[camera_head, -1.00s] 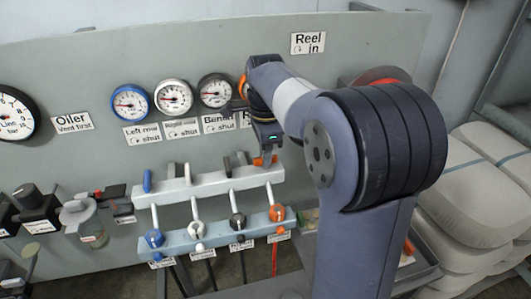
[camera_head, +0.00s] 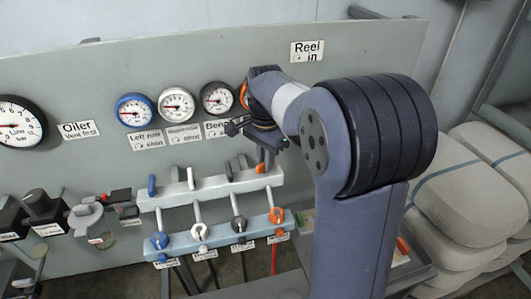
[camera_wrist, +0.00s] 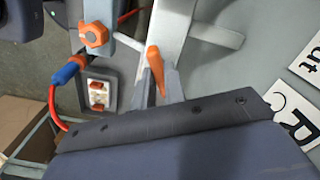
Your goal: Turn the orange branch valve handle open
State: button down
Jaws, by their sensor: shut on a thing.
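The orange branch valve handle (camera_head: 261,168) sits at the right end of the upper pale rail in the head view, partly hidden by my gripper. In the wrist view the orange handle (camera_wrist: 153,62) lies between the two grey fingers. My gripper (camera_wrist: 158,84) is shut on it; the gripper (camera_head: 267,160) also shows at the handle in the head view. The handle's exact angle is hard to tell. Blue (camera_head: 152,186), grey and black handles stand along the same rail to the left.
Below is a lower rail (camera_head: 221,231) with blue, white, black and orange knobs. The orange knob (camera_wrist: 94,36) and a red hose with a blue fitting (camera_wrist: 66,72) are close by in the wrist view. Gauges (camera_head: 177,102) line the panel above. Sacks (camera_head: 470,185) are stacked at right.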

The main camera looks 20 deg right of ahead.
jog(key=n+p, duration=0.2)
jog(key=n, duration=0.4)
jog(key=shift+r+n, duration=0.1)
jog(key=shift+n, duration=0.2)
jog(key=n+p, duration=0.1)
jog(key=n, duration=0.4)
jog(key=shift+p, duration=0.4)
jog(key=shift+n, duration=0.3)
jog(key=c, duration=1.5)
grip_release()
jog(key=shift+o, duration=0.2)
notch_tip(320, 180, up, 11)
jog(key=shift+f+b, duration=0.2)
jog(key=shift+b, duration=0.1)
